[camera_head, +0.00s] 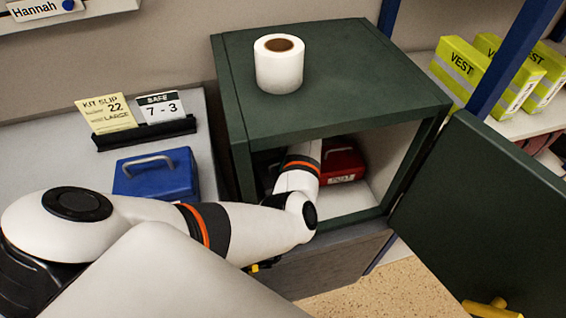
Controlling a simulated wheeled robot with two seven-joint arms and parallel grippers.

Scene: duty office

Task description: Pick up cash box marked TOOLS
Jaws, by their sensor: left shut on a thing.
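The dark green safe (338,122) stands open on a cabinet. A red cash box (343,162) sits inside it, partly hidden by my arm; the small white label on its front is too small to read. My left arm reaches in through the opening, and my left gripper (303,152) is at the red box, shut on it. A blue cash box (155,178) with a grey handle sits outside on the counter, left of the safe. No TOOLS marking is legible. My right gripper is out of view.
The safe door (490,215) is swung open to the right. A white roll (279,64) stands on the safe. A card holder (145,133) with a yellow KIT SLIP 22 LARGE card and a SAFE 7-3 card stands behind the blue box. Yellow VEST packs (458,70) are on the right shelf.

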